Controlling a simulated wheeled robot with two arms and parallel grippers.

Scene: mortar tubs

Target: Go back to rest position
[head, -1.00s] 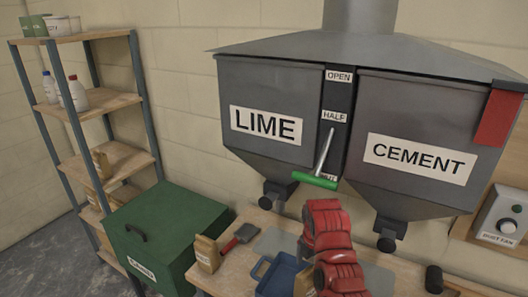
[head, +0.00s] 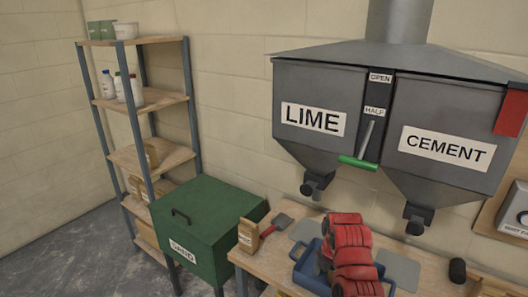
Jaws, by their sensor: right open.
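My right gripper and red wrist (head: 346,240) rise from the bottom edge, right of centre, in front of a blue tub (head: 304,267) on the workbench. The gripper is open; no object shows in it. The arm hides much of the tub. The lever's green handle (head: 358,163) hangs between the LIME hopper (head: 312,155) and the CEMENT hopper (head: 445,180), at the lower end of its slot below the HALF label. The gripper is apart from the handle in the picture. My left gripper is not in view.
The workbench (head: 252,262) also holds a paper bag (head: 248,234) and a red-handled brush or scraper (head: 274,225). A green lidded bin (head: 210,225) stands left of it, with a shelf unit (head: 150,155) beyond. Grey floor (head: 75,245) is free at left.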

